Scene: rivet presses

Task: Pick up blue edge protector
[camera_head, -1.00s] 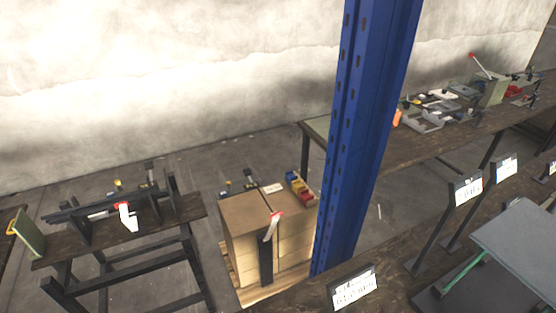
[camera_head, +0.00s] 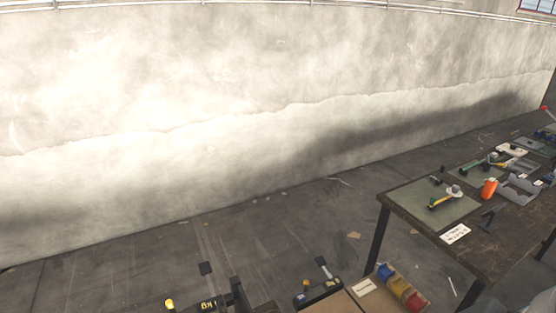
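I cannot make out a blue edge protector for certain. Neither of my grippers is in view.
A dark workbench (camera_head: 500,248) at the right carries a green mat (camera_head: 428,206), an orange cylinder (camera_head: 489,188), grey trays (camera_head: 520,188) and tools. Black devices (camera_head: 320,291) stand at the bottom. The floor (camera_head: 290,225) before the concrete wall is mostly clear.

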